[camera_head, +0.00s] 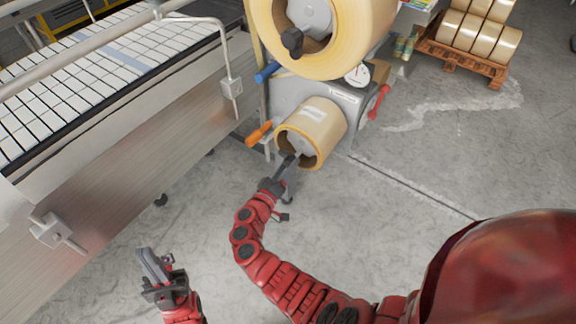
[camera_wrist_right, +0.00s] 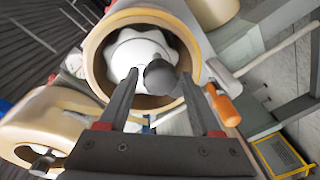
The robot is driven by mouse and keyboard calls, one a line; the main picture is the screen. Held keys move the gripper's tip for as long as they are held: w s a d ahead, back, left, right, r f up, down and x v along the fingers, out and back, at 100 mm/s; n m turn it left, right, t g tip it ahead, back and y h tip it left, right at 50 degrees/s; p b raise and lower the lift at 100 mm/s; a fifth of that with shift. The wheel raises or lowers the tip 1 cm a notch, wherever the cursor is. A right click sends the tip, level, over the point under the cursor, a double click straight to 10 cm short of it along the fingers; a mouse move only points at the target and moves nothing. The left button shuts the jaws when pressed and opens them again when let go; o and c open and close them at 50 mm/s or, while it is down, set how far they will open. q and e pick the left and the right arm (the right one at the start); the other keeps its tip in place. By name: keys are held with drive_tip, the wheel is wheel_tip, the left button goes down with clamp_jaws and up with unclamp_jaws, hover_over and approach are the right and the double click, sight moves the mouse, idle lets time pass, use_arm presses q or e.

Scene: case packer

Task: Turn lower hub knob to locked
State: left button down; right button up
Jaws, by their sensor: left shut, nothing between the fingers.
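The lower hub, a pale flanged core inside the lower tan tape roll (camera_head: 310,130), shows in the right wrist view (camera_wrist_right: 140,50). Its dark round knob (camera_wrist_right: 161,76) sits in front of the hub there. My right gripper (camera_head: 293,157) is at the roll's open face; in the wrist view its fingers (camera_wrist_right: 160,80) are apart, one on each side of the knob. Gaps seem to show beside the knob; I cannot tell any contact. In the head view my gripper hides the lower knob. My left gripper (camera_head: 152,266) is shut and empty, low at the left, away from the machine.
The larger upper roll (camera_head: 370,40) with its own dark knob (camera_head: 292,40) is above. Orange (camera_head: 259,133), blue (camera_head: 267,72) and red (camera_head: 378,101) handles stick out nearby. A conveyor (camera_head: 120,130) runs along the left. A pallet of rolls (camera_head: 460,59) stands behind. Floor at right is clear.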

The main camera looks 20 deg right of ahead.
clamp_jaws()
drive_tip(key=n, duration=0.4)
drive_tip(key=shift+r+n+g+p, duration=0.1)
drive_tip(key=shift+n+g+p, duration=0.2)
drive_tip(key=shift+g, duration=0.1)
drive_tip(key=n+p, duration=0.1)
drive_tip(key=n, duration=0.3)
drive_tip(key=shift+r, duration=0.1)
drive_tip(key=n+g+p, duration=0.1)
drive_tip(key=n, duration=0.3)
drive_tip(key=shift+w+p, duration=0.1)
drive_tip(key=shift+p, duration=0.25)
drive_tip(key=shift+n+g, duration=0.4)
drive_tip(key=shift+n, duration=1.6)
